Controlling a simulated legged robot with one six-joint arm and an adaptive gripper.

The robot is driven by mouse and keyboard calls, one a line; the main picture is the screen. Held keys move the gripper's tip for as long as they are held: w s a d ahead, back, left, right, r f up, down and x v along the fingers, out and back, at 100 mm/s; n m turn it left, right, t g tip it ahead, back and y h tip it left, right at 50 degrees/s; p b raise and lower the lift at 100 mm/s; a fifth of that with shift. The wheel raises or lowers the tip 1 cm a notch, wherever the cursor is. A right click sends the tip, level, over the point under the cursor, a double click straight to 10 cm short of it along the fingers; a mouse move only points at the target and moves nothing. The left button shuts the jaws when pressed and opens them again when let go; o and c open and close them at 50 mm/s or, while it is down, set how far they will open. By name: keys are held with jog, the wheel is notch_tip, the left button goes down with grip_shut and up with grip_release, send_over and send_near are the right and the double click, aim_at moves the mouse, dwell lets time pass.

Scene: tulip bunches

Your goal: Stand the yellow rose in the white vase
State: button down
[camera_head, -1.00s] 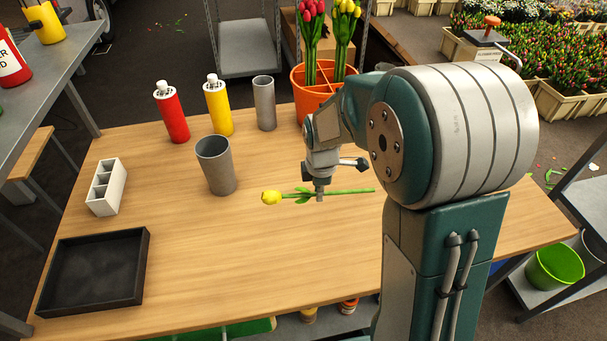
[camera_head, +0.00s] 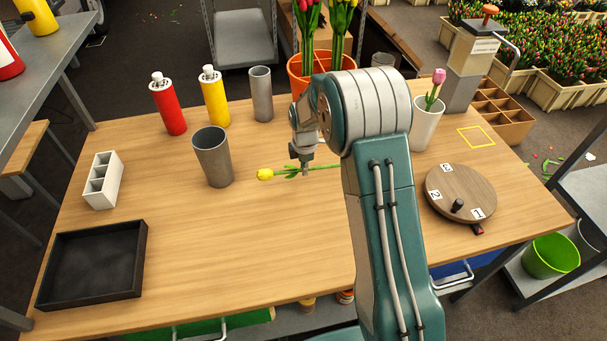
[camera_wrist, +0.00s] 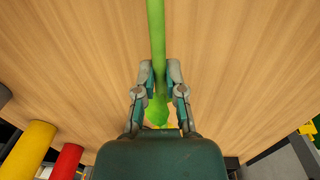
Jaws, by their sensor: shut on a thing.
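The yellow rose (camera_head: 265,174) has a yellow head and a green stem, and lies level above the middle of the table. Its head points left in the head view. My gripper (camera_head: 306,169) points down and is shut on the stem. In the wrist view the green stem (camera_wrist: 157,45) runs between the fingertips (camera_wrist: 160,78), and the flower head is mostly hidden by my gripper. The white vase (camera_head: 425,128) stands upright to the right of my arm, with a pink tulip (camera_head: 437,79) in it.
A grey cup (camera_head: 213,160) stands left of the rose. Red (camera_head: 169,106) and yellow (camera_head: 215,98) bottles, a grey cylinder (camera_head: 261,94) and an orange pot (camera_head: 300,80) stand behind. A round wooden turntable (camera_head: 460,190) is at right, a black tray (camera_head: 92,264) front left. The table's front middle is clear.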

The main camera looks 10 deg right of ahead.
aim_at(303, 180)
jog(key=shift+w+f, duration=0.45)
jog(key=shift+f, duration=0.05)
jog(key=shift+w+f, duration=0.1)
jog(key=shift+f, duration=1.5)
jog(key=c, duration=0.7)
grip_release()
